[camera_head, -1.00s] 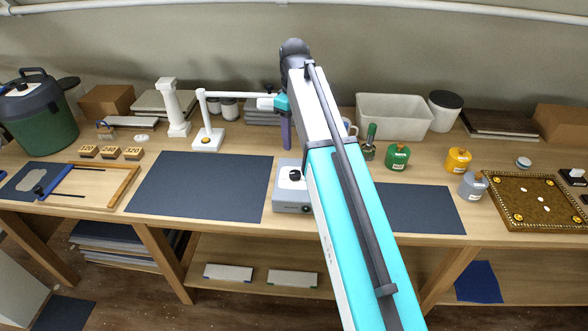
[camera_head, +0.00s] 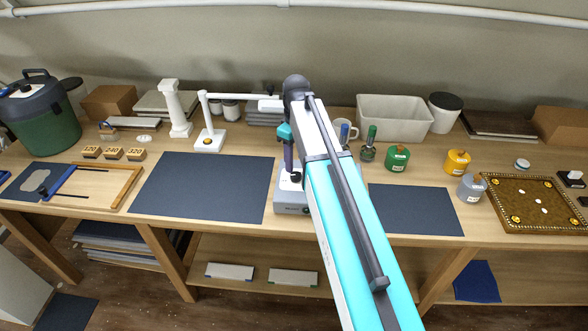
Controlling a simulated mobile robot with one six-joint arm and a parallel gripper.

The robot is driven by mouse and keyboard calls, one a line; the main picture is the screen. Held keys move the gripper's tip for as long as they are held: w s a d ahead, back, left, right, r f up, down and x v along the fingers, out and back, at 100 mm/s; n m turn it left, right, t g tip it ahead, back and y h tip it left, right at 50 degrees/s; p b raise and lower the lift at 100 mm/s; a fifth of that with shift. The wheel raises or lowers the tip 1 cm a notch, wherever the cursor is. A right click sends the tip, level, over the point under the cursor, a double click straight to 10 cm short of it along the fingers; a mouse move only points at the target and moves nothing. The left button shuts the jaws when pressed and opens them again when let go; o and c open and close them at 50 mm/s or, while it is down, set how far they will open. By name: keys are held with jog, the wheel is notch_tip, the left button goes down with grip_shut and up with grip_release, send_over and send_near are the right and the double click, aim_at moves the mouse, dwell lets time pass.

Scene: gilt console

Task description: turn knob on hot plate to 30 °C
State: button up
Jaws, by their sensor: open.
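The hot plate (camera_head: 287,208) is a grey box with a lighter top, on the table between two dark mats. A round black piece (camera_head: 296,177) stands on its top. A small dark round spot shows low on its front face, partly beside my arm; I cannot tell which of these is the knob. No scale or 30 °C mark is legible. My gripper (camera_head: 289,168) is open, pointing down just above the hot plate, at the upper left of the black piece. I cannot tell whether they touch. My arm hides the hot plate's right side.
A white stand (camera_head: 210,140) with a horizontal arm is at the back left of the hot plate. A mug (camera_head: 342,129), a green-handled tool (camera_head: 368,147) and a green canister (camera_head: 397,159) are to the right. The dark mat (camera_head: 203,187) on the left is clear.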

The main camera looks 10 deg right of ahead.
aim_at(295, 174)
jog(key=shift+f+p, duration=0.65)
jog(key=shift+f, duration=2.1)
jog(key=c, duration=1.1)
jog(key=shift+o, duration=0.2)
jog(key=shift+a, duration=0.2)
jog(key=shift+d, duration=0.15)
